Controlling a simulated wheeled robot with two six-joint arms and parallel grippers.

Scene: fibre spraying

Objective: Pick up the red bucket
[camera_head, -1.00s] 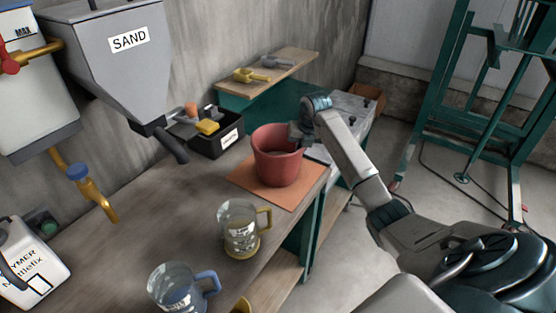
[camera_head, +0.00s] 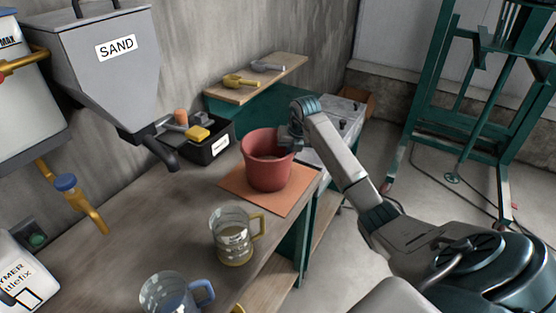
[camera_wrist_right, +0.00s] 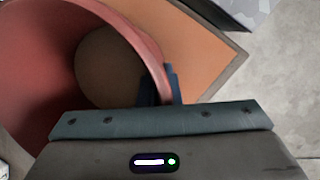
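The red bucket (camera_head: 268,172) stands upright on an orange mat (camera_head: 285,203) at the far end of the bench. My right gripper (camera_head: 290,143) is at the right side of the bucket's rim. In the right wrist view, the bucket (camera_wrist_right: 40,75) fills the left side. The two blue fingers of my right gripper (camera_wrist_right: 162,88) sit one inside and one outside the rim, close against the wall, and look shut on it. The bucket's base looks to be resting on the mat. My left gripper is not in view.
A jug with a yellow handle (camera_head: 232,240) and one with a blue handle (camera_head: 170,295) stand nearer on the bench. The sand hopper (camera_head: 100,70) hangs at left. A green frame (camera_head: 450,110) stands on the floor at right.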

